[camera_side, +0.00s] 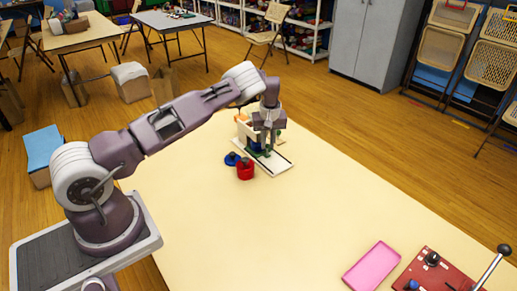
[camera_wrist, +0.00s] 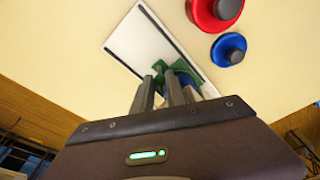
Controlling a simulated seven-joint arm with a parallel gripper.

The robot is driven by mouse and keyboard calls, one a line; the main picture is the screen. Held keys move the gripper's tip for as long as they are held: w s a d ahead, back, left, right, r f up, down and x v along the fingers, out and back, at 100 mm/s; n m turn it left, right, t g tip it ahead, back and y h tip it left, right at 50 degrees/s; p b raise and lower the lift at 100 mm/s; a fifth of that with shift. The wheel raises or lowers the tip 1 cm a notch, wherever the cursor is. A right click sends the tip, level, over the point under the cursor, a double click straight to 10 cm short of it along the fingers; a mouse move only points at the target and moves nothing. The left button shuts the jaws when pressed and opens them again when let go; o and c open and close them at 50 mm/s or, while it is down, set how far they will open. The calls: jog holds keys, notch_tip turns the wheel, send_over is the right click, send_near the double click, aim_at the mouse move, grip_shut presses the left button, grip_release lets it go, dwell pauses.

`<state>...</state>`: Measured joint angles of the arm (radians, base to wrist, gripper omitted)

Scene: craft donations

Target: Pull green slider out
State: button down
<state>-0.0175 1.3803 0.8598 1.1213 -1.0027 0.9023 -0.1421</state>
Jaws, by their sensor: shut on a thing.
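A white board (camera_side: 277,165) with dark slots along its long edges lies on the table; it also shows in the wrist view (camera_wrist: 140,42). The green slider (camera_wrist: 159,68) is on the board at my fingertips. In the side view its green parts show small beneath my gripper. My gripper (camera_side: 267,146) points down over the board, its fingers shut on the green slider; they also show in the wrist view (camera_wrist: 160,82). The fingers and wrist hide part of the slider. A blue part (camera_side: 254,146) shows beside the fingers.
A red knobbed disc (camera_side: 245,171) and a blue knobbed disc (camera_side: 232,159) sit beside the board. A pink tray (camera_side: 371,267) and a red panel with a lever (camera_side: 437,273) are at the front right. The table between is clear.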

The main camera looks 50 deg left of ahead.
jog(key=shift+d, duration=5)
jog(key=c, duration=1.4)
grip_release()
jog(key=shift+c, duration=0.2)
notch_tip(320, 180, up, 8)
jog(key=shift+f, duration=0.25)
